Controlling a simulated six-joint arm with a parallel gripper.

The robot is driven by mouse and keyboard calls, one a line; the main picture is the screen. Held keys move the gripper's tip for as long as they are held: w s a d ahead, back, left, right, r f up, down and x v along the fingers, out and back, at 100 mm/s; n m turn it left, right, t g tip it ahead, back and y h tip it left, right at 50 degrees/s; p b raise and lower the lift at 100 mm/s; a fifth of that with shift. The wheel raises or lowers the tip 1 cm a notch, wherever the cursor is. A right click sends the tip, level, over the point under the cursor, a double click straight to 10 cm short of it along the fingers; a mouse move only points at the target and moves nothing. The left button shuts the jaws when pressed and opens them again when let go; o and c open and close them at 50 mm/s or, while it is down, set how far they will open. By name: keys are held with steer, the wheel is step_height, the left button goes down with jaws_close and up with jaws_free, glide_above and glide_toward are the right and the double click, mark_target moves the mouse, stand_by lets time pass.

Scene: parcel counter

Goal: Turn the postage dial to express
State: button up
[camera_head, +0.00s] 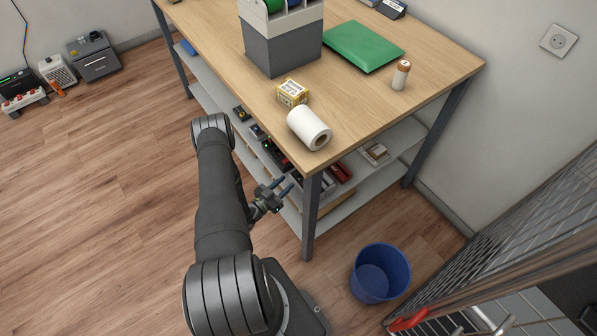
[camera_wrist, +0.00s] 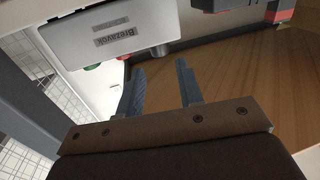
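My gripper (camera_head: 281,187) is beside the table's near leg, below the tabletop and close to the lower shelf. In the wrist view its two fingers (camera_wrist: 160,72) are apart with nothing between them. A pale grey case (camera_wrist: 105,35) with a label reading "Brezavok" lies beyond the fingertips in that view, with a short grey round part at its lower edge. I cannot tell whether that part is a dial. No postage dial or express mark can be made out in either view.
The wooden table (camera_head: 440,62) carries a grey box (camera_head: 285,50) with coloured rolls, a green parcel (camera_head: 363,46), a paper roll (camera_head: 309,128), a small yellow box (camera_head: 292,92) and a capped bottle (camera_head: 401,75). Several devices sit on the lower shelf. A blue bin (camera_head: 380,272) stands right.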

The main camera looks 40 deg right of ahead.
mark_target(295, 172)
steer(key=d, duration=0.2)
steer(key=w+d, duration=0.1)
steer(key=d, duration=0.5)
steer(key=shift+w, duration=0.3)
steer(key=c, duration=0.7)
steer(key=shift+m+g, duration=0.4)
steer(key=shift+g, duration=0.2)
steer(key=m+g, duration=0.2)
steer(key=g, duration=0.2)
steer(key=shift+w+m, duration=0.1)
steer(key=shift+m, duration=0.3)
steer(key=shift+m+g+y, duration=0.4)
steer(key=shift+m+g, duration=0.6)
steer(key=shift+g, duration=0.6)
steer(key=shift+m+g+y, duration=0.4)
steer(key=shift+m+g, duration=0.6)
steer(key=shift+g, duration=0.6)
